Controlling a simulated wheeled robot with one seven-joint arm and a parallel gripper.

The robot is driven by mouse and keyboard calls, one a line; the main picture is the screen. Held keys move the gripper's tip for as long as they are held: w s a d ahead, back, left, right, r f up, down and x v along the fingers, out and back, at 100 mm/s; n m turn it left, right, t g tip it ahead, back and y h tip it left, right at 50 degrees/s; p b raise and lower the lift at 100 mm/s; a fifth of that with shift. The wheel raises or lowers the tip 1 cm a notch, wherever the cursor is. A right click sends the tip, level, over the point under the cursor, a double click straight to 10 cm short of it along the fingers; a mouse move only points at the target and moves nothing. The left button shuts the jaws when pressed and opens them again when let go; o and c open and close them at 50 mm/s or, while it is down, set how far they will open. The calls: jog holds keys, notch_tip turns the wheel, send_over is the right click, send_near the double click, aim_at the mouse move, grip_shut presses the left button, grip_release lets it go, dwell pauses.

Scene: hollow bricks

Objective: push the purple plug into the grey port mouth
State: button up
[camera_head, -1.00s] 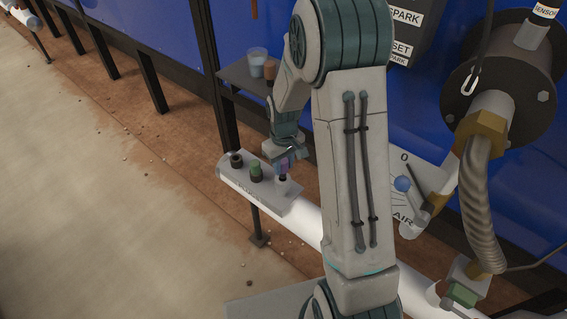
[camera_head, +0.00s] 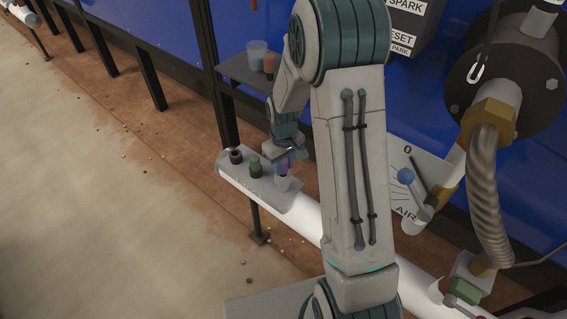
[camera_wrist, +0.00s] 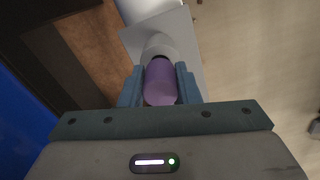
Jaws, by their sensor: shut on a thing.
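The purple plug (camera_head: 284,168) is upright between the fingers of my gripper (camera_head: 285,163), at the right end of a small grey shelf. My gripper is shut on it. The grey port (camera_head: 283,184) stands directly under the plug. In the wrist view the purple plug (camera_wrist: 160,84) sits between both blue-grey fingers of my gripper (camera_wrist: 160,88). Its far end meets or overlaps the grey port (camera_wrist: 158,46). The port mouth is largely hidden by the plug, so I cannot tell how deep the plug sits.
A dark port with a green plug (camera_head: 254,162) and a dark open-looking port (camera_head: 236,156) stand to the left on the same shelf (camera_head: 226,174). A higher shelf holds a translucent cup (camera_head: 257,54) and a brown object (camera_head: 270,64). A white pipe (camera_head: 305,222) runs below.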

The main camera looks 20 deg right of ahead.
aim_at(283, 161)
jog(key=shift+f+b, duration=0.5)
jog(key=shift+f, duration=0.3)
jog(key=o, duration=1)
jog(key=shift+o, duration=0.2)
notch_tip(283, 161, up, 14)
jog(key=p, duration=0.2)
jog(key=shift+f, duration=0.1)
